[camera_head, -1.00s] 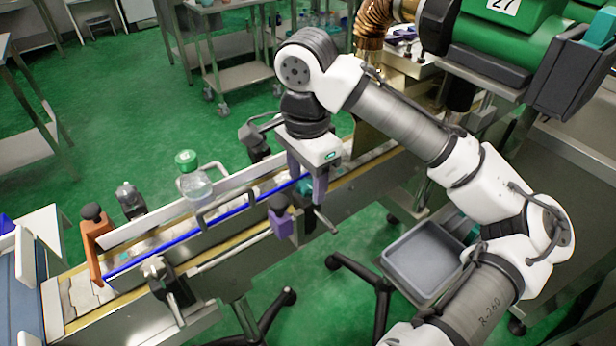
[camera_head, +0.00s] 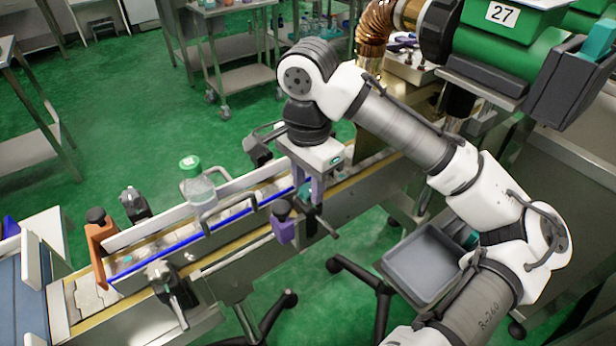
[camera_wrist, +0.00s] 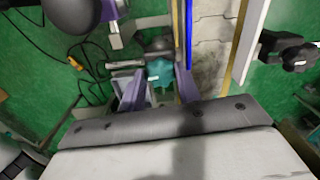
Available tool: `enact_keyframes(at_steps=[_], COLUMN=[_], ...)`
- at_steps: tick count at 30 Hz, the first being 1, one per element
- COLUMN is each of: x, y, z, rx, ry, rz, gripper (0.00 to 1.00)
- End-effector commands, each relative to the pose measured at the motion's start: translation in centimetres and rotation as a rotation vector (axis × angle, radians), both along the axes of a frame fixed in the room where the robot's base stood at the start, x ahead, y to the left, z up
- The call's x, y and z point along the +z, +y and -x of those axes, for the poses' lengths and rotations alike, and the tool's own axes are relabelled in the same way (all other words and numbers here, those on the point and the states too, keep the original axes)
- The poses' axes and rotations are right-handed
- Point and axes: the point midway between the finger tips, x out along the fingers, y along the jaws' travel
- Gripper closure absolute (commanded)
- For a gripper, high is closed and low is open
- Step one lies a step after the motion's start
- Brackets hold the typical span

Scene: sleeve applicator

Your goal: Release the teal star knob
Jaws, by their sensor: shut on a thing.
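The teal star knob (camera_wrist: 159,71) sits between the two purple fingers of my gripper (camera_wrist: 160,88) in the wrist view, just beyond the grey palm edge. The fingers are shut on it from both sides. In the head view my gripper (camera_head: 308,190) points down at the near side of the conveyor, and a small teal part of the knob (camera_head: 304,194) shows between the fingers. The knob is on a clamp fitting beside the rail, and most of it is hidden by the fingers.
A purple bracket (camera_head: 284,227) is close left of my gripper. A grey bin (camera_head: 425,264) is at right.

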Motion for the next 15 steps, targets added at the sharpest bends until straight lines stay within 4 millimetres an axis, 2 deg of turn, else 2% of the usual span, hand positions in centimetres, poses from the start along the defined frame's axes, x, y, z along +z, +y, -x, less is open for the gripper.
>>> enact_keyframes(at_steps=[15], x=[0.4], y=[-0.08], z=[-0.03], rx=[0.451], ry=[0.001], rz=[0.001], gripper=[0.9])
